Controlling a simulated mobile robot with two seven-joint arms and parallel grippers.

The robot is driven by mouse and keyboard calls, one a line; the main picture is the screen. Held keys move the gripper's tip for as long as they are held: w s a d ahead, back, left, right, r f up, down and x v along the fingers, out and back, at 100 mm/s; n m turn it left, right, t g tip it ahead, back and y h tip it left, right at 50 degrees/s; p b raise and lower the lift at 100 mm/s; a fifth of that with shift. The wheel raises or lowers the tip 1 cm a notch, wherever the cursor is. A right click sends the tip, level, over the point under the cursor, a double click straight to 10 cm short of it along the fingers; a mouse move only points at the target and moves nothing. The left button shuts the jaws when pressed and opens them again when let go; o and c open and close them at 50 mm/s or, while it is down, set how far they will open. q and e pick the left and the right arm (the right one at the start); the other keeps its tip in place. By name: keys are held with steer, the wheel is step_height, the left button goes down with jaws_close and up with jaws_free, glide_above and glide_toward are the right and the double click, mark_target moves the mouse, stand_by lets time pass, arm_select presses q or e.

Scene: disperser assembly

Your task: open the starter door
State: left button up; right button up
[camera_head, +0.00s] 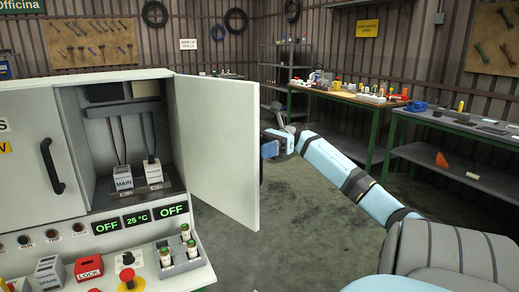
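A white cabinet door (218,150) stands wide open on the right side of the grey cabinet (30,105). Its inner face shows, and no label is readable on it. The open compartment (158,176) holds blocks labelled MAIN, with cables running up. My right gripper (268,149) is at the door's free right edge, on its outer side. The door partly hides the gripper, so its fingers and any grip are unclear. A second door with a black handle (53,166) is shut at the left; its label is cut off. My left gripper is not in view.
Below is a panel with displays (138,219) reading OFF, 25 °C and OFF, a red LOCK block (88,268), and a rack of small vials (180,254). Workbenches (350,98) stand along the back and right. The floor (320,200) right of the door is clear.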

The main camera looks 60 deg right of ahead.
steer(key=v, duration=1.3)
steer(key=shift+d, duration=0.4)
steer(key=shift+s, duration=0.1)
